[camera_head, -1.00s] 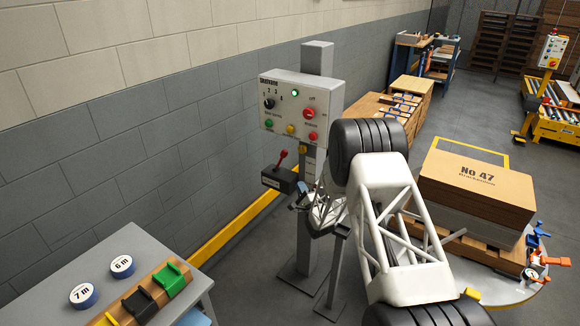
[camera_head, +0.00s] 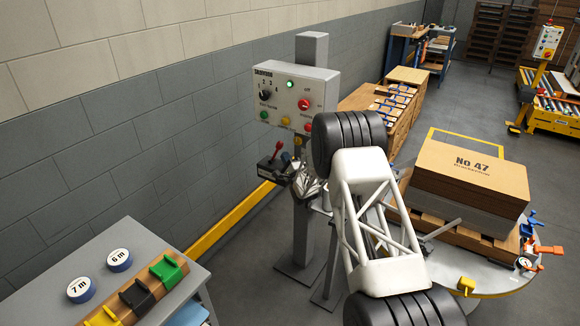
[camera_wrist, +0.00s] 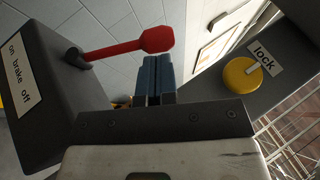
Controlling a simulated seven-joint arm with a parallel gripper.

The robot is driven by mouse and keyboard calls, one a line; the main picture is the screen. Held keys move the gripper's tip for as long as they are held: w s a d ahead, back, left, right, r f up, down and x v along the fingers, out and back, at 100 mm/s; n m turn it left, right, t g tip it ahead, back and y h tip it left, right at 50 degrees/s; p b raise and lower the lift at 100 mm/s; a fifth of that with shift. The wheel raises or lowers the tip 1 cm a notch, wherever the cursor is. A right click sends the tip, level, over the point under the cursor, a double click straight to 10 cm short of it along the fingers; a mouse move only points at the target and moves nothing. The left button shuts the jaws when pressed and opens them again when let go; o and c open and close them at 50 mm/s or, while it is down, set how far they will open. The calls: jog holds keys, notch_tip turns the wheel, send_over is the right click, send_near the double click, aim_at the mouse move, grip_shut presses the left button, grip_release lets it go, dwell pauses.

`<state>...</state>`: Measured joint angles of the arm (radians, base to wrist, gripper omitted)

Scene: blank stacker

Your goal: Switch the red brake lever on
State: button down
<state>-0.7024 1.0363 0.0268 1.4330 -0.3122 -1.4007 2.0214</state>
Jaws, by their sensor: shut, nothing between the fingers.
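The red brake lever (camera_head: 278,149) stands up from a dark box (camera_head: 269,171) on the grey post in the head view. In the wrist view the lever (camera_wrist: 118,49) reaches from its pivot on the dark box (camera_wrist: 60,125) toward the picture's middle. The box carries an "on brake off" label (camera_wrist: 20,75). My gripper (camera_wrist: 157,60) is shut and empty. Its blue fingertips lie just below the lever's red knob in the wrist view; I cannot tell whether they touch. In the head view my gripper (camera_head: 303,182) is right beside the box, its fingertips unclear.
A yellow knob (camera_wrist: 242,75) labelled "lock" is right of my fingers in the wrist view. Above the lever is a control panel (camera_head: 292,103) with a lit green lamp and several buttons. The wall is behind; a grey table (camera_head: 125,250) stands front left.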

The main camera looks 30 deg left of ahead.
aim_at(279, 147)
jog(key=shift+x, duration=1.4)
jog(key=shift+r, duration=0.1)
jog(key=shift+a+r+n+g+h, duration=0.5)
jog(key=shift+a+n, duration=0.1)
jog(key=a+r+n+g+h, duration=0.1)
jog(key=a+n+g+h, duration=0.2)
jog(key=a, duration=0.5)
jog(key=shift+a+r+h, duration=0.3)
jog(key=shift+r+h, duration=0.1)
jog(key=shift+h, duration=0.3)
jog(key=shift+a+r, duration=0.1)
jog(key=shift+a, duration=0.05)
